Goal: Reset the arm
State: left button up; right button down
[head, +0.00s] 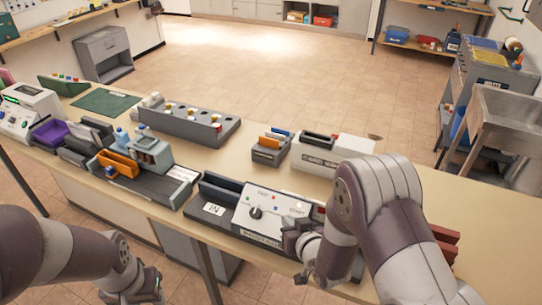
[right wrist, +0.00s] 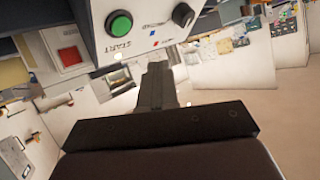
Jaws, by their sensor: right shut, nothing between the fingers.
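My right arm reaches across the front of the table to a grey and white machine (head: 265,215) with a dial and the label IN. My right gripper (head: 293,240) is at the machine's front right side, partly hidden by my own wrist. In the right wrist view the fingers (right wrist: 157,85) are together and empty, below a panel with a green START button (right wrist: 119,23), a black knob (right wrist: 183,15) and a red square button (right wrist: 70,56). I cannot tell if they touch the panel. My left gripper (head: 150,290) hangs low at the bottom left, in front of the table; its jaw opening is unclear.
The table (head: 215,160) also holds a grey rack (head: 190,122), an orange and grey device (head: 135,165), a small file box (head: 270,148) and a white-topped box (head: 333,150). Dark red pieces show beyond my right forearm. Open floor (head: 260,70) lies behind the table.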

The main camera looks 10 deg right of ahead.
jog(key=s+d+f+g+h, duration=0.2)
jog(key=s+d+f+g, duration=0.1)
jog(key=s+f+g, duration=0.5)
jog(key=s+d+r+g, duration=0.1)
jog(key=s+r+g, duration=0.2)
jog(key=s+r, duration=0.6)
notch_tip(320, 180, up, 4)
jog(key=shift+s+r+g+h, duration=0.1)
jog(key=shift+s+g+h, duration=0.1)
jog(key=shift+g+h, duration=0.15)
jog(key=shift+d, duration=0.1)
